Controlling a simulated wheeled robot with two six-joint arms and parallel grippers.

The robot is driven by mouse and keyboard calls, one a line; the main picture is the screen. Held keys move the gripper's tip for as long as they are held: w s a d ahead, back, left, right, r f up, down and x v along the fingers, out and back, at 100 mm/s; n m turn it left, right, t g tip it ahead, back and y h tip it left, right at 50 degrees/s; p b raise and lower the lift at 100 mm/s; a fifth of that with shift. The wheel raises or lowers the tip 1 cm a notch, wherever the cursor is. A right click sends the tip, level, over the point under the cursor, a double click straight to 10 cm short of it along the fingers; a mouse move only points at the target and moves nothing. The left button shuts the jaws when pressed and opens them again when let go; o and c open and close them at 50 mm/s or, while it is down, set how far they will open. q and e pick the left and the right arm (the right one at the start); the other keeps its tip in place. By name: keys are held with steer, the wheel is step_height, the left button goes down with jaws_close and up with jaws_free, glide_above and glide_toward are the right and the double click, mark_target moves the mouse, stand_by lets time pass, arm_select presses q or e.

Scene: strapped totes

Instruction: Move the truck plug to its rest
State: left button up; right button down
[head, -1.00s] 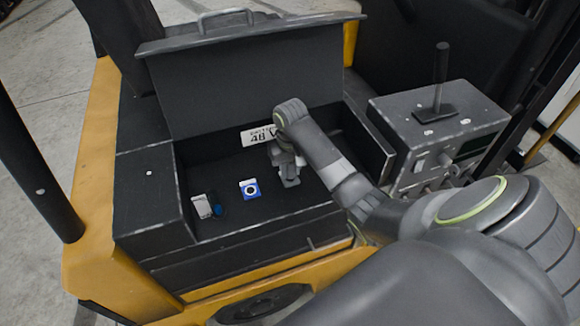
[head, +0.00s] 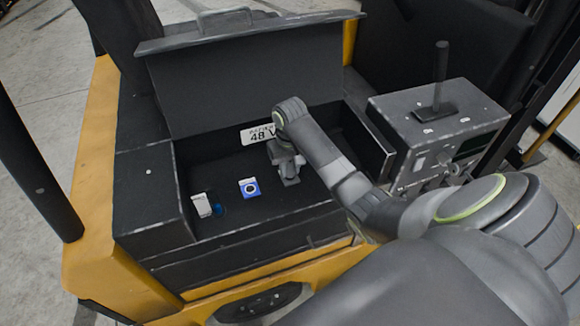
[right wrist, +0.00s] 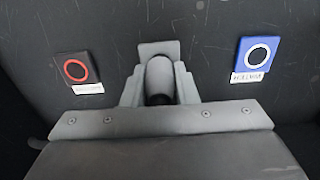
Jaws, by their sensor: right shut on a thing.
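My right gripper (head: 286,157) is inside the open black battery box, over its floor. In the right wrist view the gripper (right wrist: 160,88) is shut on a grey part with a rounded barrel, which I take to be the truck plug (right wrist: 160,72). The plug's lower end is hidden, so I cannot tell whether it touches the floor. A black square with a red ring (right wrist: 76,69) shows on the other side. My left gripper is not in view.
The raised lid (head: 245,85) stands behind the arm, with a 48 V label (head: 258,134) below it. A control box with a lever (head: 438,115) stands at right.

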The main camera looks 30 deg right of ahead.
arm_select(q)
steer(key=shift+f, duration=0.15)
arm_select(e)
steer(key=shift+f, duration=0.65)
stand_by(0.5)
steer(key=c, duration=1.1)
jaws_free()
steer(key=shift+o, duration=0.2)
